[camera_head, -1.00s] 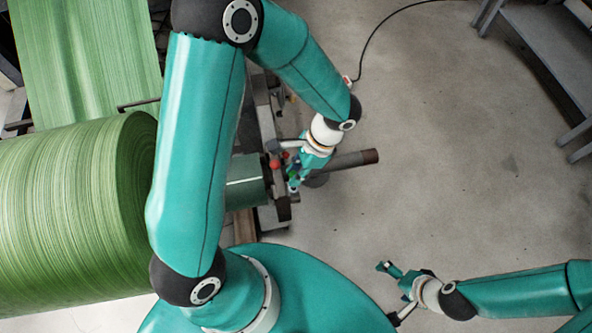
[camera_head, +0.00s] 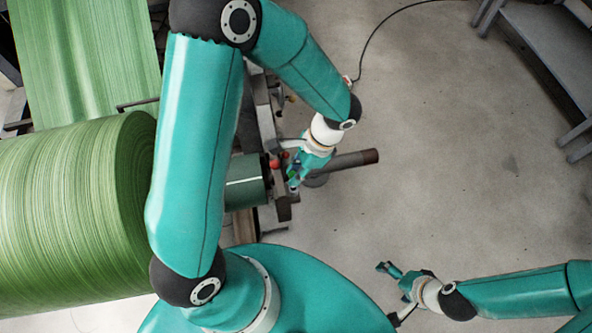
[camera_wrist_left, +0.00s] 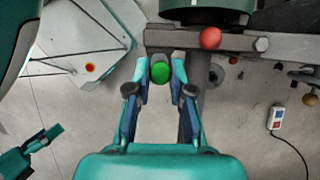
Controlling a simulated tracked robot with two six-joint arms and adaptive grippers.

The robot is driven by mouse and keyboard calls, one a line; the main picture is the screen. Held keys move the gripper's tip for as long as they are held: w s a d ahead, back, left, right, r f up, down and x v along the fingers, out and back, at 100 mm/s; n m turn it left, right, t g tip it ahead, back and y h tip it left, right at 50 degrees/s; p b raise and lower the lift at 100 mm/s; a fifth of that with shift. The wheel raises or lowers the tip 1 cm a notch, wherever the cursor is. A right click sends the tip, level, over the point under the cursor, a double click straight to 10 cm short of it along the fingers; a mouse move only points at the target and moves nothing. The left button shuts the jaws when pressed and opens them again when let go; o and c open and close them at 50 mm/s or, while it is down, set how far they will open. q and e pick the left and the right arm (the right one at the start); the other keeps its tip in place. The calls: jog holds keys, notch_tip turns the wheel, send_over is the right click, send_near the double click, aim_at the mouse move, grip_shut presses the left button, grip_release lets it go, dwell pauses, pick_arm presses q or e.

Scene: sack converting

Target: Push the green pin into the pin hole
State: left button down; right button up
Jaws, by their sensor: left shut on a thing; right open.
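The green pin (camera_wrist_left: 160,70) has a round green head and sits between the fingers of my left gripper (camera_wrist_left: 161,78), which is shut on it. In the head view my left gripper (camera_head: 293,181) is at the end of the machine's grey bar, beside the dark green roll. In the wrist view the pin is just below the grey bar (camera_wrist_left: 262,44). I cannot make out the pin hole or whether the pin's tip is in it. My right gripper (camera_head: 393,291) is open and empty over the floor at the lower right, far from the machine.
A red ball knob (camera_wrist_left: 210,38) is on the bar, close to the pin. A brown-ended shaft (camera_head: 350,160) sticks out to the right beside my left gripper. A large green woven roll (camera_head: 70,215) fills the left. A grey rack (camera_head: 545,60) stands upper right. The middle floor is clear.

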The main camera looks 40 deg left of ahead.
pick_arm(q)
jog(key=shift+f+b, duration=1)
jog(key=shift+f, duration=0.15)
jog(key=c, duration=1.3)
grip_release()
jog(key=shift+c, duration=0.2)
jog(key=o, duration=0.6)
jog(key=shift+c, duration=0.2)
jog(key=shift+r, duration=0.2)
notch_tip(320, 180, up, 10)
jog(key=w+p, duration=0.1)
jog(key=p, duration=0.7)
jog(key=shift+d+f, duration=0.25)
